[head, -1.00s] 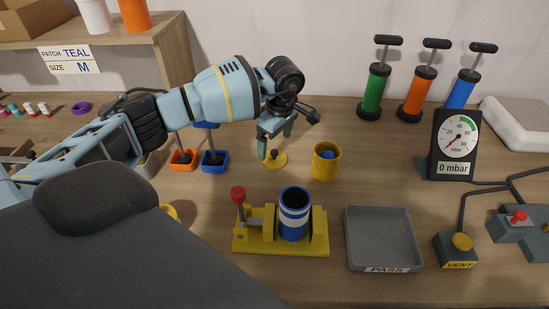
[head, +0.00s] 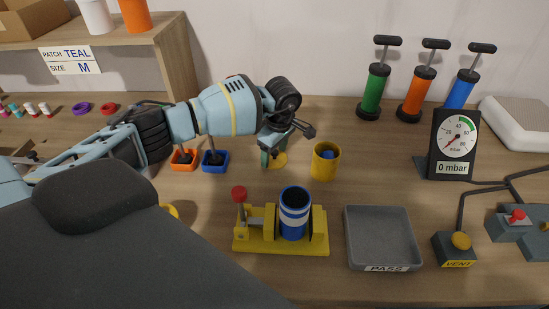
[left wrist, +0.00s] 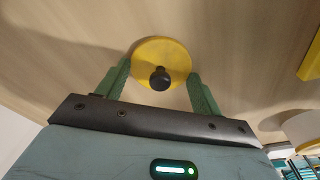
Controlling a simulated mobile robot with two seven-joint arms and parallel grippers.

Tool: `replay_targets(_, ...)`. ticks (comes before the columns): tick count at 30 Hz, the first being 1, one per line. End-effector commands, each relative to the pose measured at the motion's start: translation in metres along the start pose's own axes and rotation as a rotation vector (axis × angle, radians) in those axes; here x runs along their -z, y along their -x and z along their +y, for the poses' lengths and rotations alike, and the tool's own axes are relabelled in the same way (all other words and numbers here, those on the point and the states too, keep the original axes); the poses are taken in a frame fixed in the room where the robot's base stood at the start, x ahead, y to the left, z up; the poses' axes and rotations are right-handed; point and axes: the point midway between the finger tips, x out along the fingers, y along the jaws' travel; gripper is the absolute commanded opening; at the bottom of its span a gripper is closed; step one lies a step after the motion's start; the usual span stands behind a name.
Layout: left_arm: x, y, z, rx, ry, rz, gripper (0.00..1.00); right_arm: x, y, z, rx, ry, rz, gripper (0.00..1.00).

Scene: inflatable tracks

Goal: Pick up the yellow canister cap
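The yellow canister cap (head: 282,160) is a flat disc lying on the table, partly hidden by my left gripper in the head view. The left wrist view shows the cap (left wrist: 178,52) with a dark round knob (left wrist: 160,79) at its middle. My left gripper (head: 272,158) is low over the cap. In the left wrist view its two green fingers (left wrist: 159,72) are apart, one on each side of the knob, with nothing held between them. A blue canister with white bands (head: 294,214) stands upright in a yellow fixture (head: 281,248). My right gripper is not in view.
A yellow cup (head: 326,164) with something blue inside stands just right of the cap. Orange (head: 183,160) and blue (head: 214,162) square bases stand to the left. A grey PASS tray (head: 382,238) and a gauge (head: 454,145) are on the right.

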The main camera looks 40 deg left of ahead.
Motion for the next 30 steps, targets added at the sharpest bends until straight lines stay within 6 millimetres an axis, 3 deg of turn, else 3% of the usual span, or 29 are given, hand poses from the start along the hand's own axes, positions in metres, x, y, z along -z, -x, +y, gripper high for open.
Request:
replay_targets(2, 0.000, 0.000, 0.000, 0.000, 0.000, 0.000, 0.45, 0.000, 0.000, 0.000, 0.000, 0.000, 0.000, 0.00)
replay_targets(14, 0.001, 0.010, 0.001, -0.003, 0.000, 0.000, 0.44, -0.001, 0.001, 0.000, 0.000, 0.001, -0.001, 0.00)
replay_targets(24, 0.008, 0.069, 0.001, -0.004, 0.000, -0.001, 0.44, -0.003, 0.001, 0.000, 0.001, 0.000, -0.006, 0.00)
replay_targets(30, 0.011, 0.093, 0.000, -0.001, 0.000, -0.001, 0.44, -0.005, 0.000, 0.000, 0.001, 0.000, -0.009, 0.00)
